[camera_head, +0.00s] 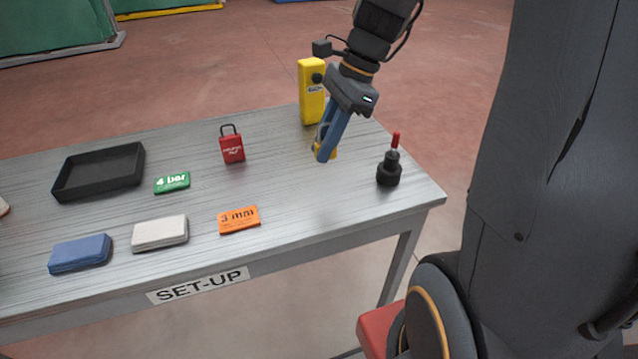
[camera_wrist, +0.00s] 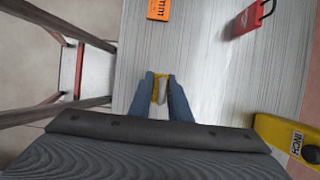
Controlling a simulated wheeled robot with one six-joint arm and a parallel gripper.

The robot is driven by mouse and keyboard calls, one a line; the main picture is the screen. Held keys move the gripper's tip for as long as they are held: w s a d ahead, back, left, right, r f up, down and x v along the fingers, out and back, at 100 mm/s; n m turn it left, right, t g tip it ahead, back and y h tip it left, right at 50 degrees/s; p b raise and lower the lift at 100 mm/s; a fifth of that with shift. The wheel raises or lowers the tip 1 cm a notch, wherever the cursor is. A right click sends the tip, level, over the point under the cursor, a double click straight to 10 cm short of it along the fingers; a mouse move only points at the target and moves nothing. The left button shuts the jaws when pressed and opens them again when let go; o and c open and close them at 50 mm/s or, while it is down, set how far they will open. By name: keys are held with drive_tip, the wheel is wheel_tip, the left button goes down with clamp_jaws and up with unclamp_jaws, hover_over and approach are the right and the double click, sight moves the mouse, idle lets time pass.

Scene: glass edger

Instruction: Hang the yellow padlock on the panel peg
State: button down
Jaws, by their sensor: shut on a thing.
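The yellow padlock (camera_head: 333,153) is mostly hidden behind my gripper's blue fingers in the head view. My gripper (camera_head: 323,152) is shut on it, over the right part of the table, fingers pointing down. In the wrist view the padlock (camera_wrist: 155,92) shows as a yellow piece with a grey part between the fingertips of my gripper (camera_wrist: 161,78). I cannot tell whether the padlock touches the table. The panel peg is not in view.
On the set-up table (camera_head: 285,190) a yellow INCH device (camera_head: 312,95) stands behind my gripper, a red padlock (camera_head: 232,149) left of it, and a black red-tipped bottle (camera_head: 390,168) right. A black tray (camera_head: 98,172), an orange plate (camera_head: 239,220) and several blocks lie further left.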

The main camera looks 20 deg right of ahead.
sight(317, 195)
drive_tip(key=shift+f, duration=0.1)
drive_tip(key=shift+f+p, duration=0.65)
drive_tip(key=shift+f, duration=4.05)
drive_tip(key=shift+s, duration=0.1)
drive_tip(key=shift+f, duration=0.2)
drive_tip(key=c, duration=1.6)
unclamp_jaws()
drive_tip(key=shift+c, duration=0.2)
drive_tip(key=shift+f+b, duration=0.1)
drive_tip(key=shift+b, duration=0.45)
